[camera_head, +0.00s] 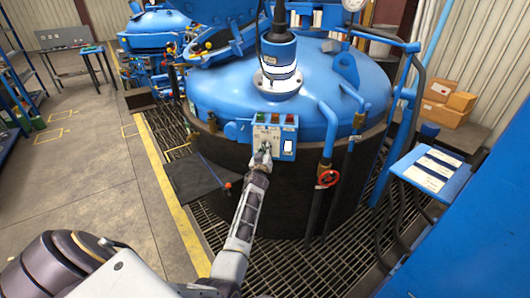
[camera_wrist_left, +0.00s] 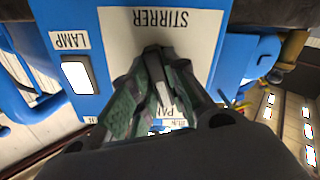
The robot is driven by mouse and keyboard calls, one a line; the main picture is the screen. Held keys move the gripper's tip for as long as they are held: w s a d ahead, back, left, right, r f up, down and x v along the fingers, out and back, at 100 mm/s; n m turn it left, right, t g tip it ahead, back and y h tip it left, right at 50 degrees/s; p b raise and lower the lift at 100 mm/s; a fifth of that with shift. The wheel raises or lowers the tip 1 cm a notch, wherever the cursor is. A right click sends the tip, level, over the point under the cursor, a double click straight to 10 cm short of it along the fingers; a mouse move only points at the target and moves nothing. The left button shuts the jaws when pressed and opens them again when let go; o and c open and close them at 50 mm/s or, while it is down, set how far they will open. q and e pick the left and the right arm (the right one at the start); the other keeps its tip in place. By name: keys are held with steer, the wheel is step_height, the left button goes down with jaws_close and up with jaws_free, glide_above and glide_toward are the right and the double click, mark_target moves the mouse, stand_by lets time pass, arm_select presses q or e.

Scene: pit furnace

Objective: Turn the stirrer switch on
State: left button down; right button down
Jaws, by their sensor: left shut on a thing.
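The blue control panel (camera_head: 287,153) is on the front of the big blue furnace lid. Its white plate labelled STIRRER (camera_wrist_left: 115,30) appears upside down in the left wrist view. My left gripper (camera_head: 264,153) is at this plate, its fingers (camera_wrist_left: 157,60) closed together under the STIRRER label. It is shut on the stirrer switch, which the fingers mostly hide, so its position cannot be read. A white rocker labelled LAMP (camera_wrist_left: 78,74) sits beside the plate; it also shows in the head view (camera_head: 288,146). My right gripper is not in view.
A motor column (camera_head: 279,60) stands on the furnace lid (camera_head: 225,85). A pipe with a red valve wheel (camera_head: 328,178) is right of the panel. A clipboard-like blue stand (camera_head: 432,170) is further right. Open floor (camera_head: 85,180) lies left.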

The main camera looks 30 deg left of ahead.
arm_select(q)
steer(key=m+b, duration=0.2)
steer(key=m, duration=1)
steer(key=shift+d+f+m, duration=0.1)
steer(key=shift+d+m, duration=0.05)
steer(key=shift+m, duration=0.15)
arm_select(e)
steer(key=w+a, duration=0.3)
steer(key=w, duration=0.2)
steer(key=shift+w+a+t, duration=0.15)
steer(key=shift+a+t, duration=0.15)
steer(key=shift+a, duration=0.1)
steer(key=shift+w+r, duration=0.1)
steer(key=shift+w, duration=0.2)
arm_select(q)
steer(key=c, duration=1.4)
jaws_free()
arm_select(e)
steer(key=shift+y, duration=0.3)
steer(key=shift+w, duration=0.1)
arm_select(q)
steer(key=shift+s+d, duration=0.1)
